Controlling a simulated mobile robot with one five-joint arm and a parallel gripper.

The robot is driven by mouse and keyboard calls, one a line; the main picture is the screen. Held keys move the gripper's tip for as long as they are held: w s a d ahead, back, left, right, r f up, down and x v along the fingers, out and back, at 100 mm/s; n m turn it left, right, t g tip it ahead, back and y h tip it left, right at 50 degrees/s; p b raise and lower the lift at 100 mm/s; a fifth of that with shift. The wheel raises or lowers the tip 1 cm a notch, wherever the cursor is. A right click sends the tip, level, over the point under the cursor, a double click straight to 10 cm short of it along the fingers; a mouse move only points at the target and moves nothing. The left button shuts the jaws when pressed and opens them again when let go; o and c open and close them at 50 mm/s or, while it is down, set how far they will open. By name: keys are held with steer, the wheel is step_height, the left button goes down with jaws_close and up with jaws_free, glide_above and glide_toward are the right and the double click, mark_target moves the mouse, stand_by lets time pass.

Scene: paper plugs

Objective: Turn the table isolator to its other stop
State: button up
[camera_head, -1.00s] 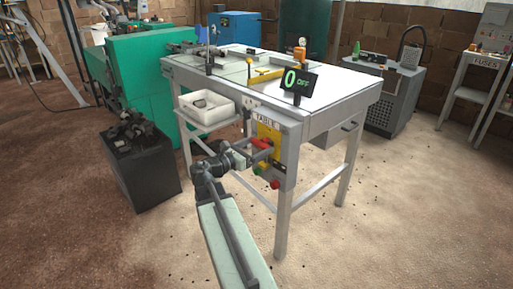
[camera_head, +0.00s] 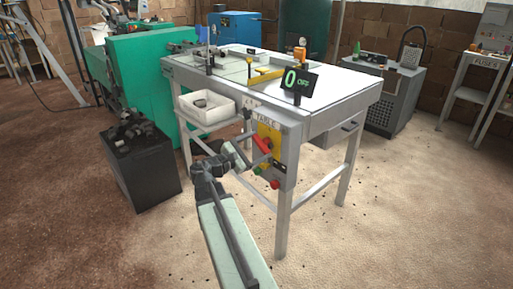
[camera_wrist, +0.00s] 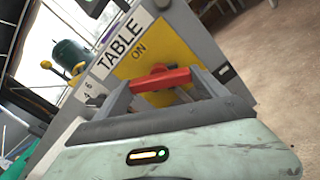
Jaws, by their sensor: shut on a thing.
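The table isolator is a red handle (camera_head: 262,143) on a yellow plate (camera_head: 272,133) at the front corner of the table. The handle slants in the head view. In the wrist view the red handle (camera_wrist: 162,79) lies between my fingers, below the word ON on the yellow plate (camera_wrist: 142,60). My gripper (camera_head: 256,154) is shut on the handle and is rolled to a slant; its fingers also show in the wrist view (camera_wrist: 160,92). Part of the plate is hidden behind the handle and fingers.
Green and red buttons (camera_head: 274,184) sit just below the isolator. A black crate (camera_head: 145,165) stands on the floor at left.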

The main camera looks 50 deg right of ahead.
steer(key=m, duration=0.5)
steer(key=shift+d+m, duration=0.1)
steer(key=shift+m, duration=0.2)
steer(key=m, duration=0.5)
steer(key=shift+r+m, duration=0.1)
steer(key=shift+m, duration=0.3)
steer(key=o, duration=1.3)
steer(key=a, duration=0.8)
steer(key=shift+w, duration=0.3)
steer(key=shift+d, duration=0.1)
